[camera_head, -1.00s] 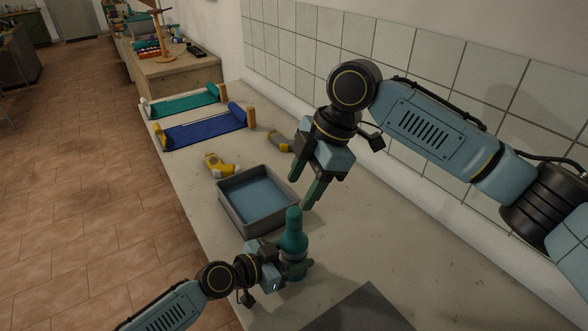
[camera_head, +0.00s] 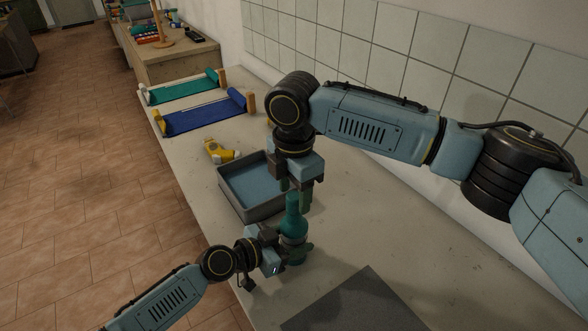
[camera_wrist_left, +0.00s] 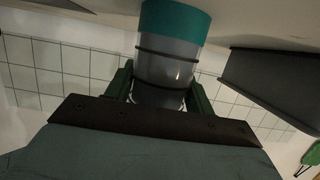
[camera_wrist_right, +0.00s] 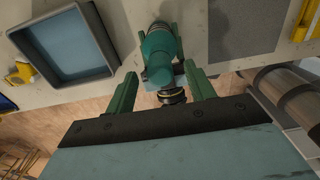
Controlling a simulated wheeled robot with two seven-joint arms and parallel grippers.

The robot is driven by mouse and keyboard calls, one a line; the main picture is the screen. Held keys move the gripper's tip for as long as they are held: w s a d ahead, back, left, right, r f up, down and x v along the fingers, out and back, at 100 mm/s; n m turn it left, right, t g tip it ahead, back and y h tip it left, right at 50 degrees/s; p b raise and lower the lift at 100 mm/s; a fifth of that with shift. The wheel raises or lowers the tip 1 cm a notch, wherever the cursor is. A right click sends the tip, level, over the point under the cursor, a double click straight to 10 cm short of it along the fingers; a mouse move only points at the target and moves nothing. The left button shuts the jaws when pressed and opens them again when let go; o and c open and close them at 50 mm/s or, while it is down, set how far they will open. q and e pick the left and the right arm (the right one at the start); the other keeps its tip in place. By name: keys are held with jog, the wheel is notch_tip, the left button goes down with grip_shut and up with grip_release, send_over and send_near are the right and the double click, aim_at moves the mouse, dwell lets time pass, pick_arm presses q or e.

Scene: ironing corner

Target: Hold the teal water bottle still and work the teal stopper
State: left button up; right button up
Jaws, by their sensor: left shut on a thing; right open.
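The teal water bottle (camera_head: 292,243) stands upright on the counter, with the teal stopper (camera_head: 292,204) at its top. My left gripper (camera_head: 291,250) is shut on the bottle's body from the left. The left wrist view shows the bottle's grey body and teal band (camera_wrist_left: 176,20) between the fingers. My right gripper (camera_head: 294,192) is open, pointing down at the bottle's top. In the right wrist view its fingers (camera_wrist_right: 162,86) stand on either side of the stopper (camera_wrist_right: 160,68), apparently with gaps. The lower bottle is partly hidden by the left fingers.
A grey tray with a blue inside (camera_head: 266,216) stands close behind the bottle. A dark flat slab (camera_head: 355,303) lies in front. A yellow item (camera_head: 219,151), a blue mat (camera_head: 200,118) and a teal mat (camera_head: 183,88) lie farther back. The tiled wall (camera_head: 420,70) borders the counter.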

jog(key=shift+f, duration=1.1)
jog(key=c, duration=1)
jog(key=shift+c, duration=0.2)
